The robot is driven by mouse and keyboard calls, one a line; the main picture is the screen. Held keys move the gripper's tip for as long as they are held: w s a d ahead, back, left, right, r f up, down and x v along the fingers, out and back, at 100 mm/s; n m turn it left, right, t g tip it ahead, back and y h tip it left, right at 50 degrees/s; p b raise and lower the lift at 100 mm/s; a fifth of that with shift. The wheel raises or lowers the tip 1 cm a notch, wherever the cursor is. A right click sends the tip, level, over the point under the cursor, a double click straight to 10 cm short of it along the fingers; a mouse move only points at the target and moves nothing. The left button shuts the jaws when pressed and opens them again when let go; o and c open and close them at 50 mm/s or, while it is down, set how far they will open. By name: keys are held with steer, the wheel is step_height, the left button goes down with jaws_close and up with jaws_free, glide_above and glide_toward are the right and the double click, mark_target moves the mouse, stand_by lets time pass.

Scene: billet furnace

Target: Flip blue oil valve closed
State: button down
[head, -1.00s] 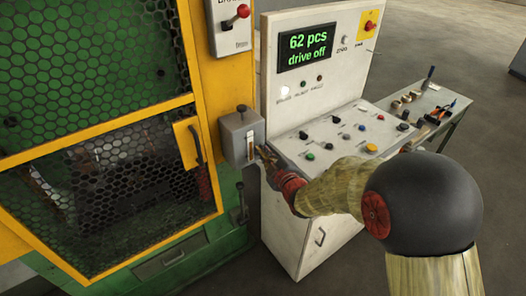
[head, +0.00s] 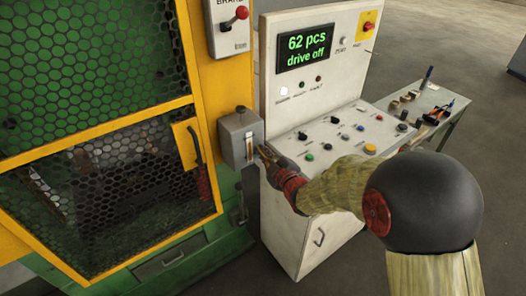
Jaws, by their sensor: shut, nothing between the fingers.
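My gripper (head: 264,152) is at the right side of a small grey box (head: 231,126) with a sight glass (head: 250,146) on its front. The box is mounted on the yellow machine frame. The gripper appears shut and holds nothing; whether its tips touch the box I cannot tell. No clearly blue valve handle shows; the spot by the gripper tips is small and partly hidden. A dark lever (head: 240,205) stands on the green base below the box.
A white control console (head: 310,225) with buttons and a screen reading "62 pcs drive off" stands right of the box, close to my gripper. A mesh guard door (head: 192,155) is on the left. A side table (head: 452,106) holds tools.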

steer(key=shift+w+d+m+g+y+p, duration=0.2)
steer(key=shift+w+d+m+g+p, duration=0.2)
steer(key=shift+m+p, duration=0.5)
steer(key=shift+w+d+m+g+y+p, duration=0.25)
steer(key=shift+d+m+p, duration=0.35)
steer(key=shift+m, duration=0.5)
stand_by(0.7)
steer(key=shift+w+d+f+m+g+y+p, duration=0.15)
steer(key=shift+d+m+g+y+p, duration=0.1)
steer(key=shift+m+p, duration=0.5)
steer(key=shift+w+d+f+m+g+y+p, duration=0.1)
steer(key=shift+w+d+m+g+y+p, duration=0.1)
steer(key=shift+m+p, duration=0.5)
stand_by(0.8)
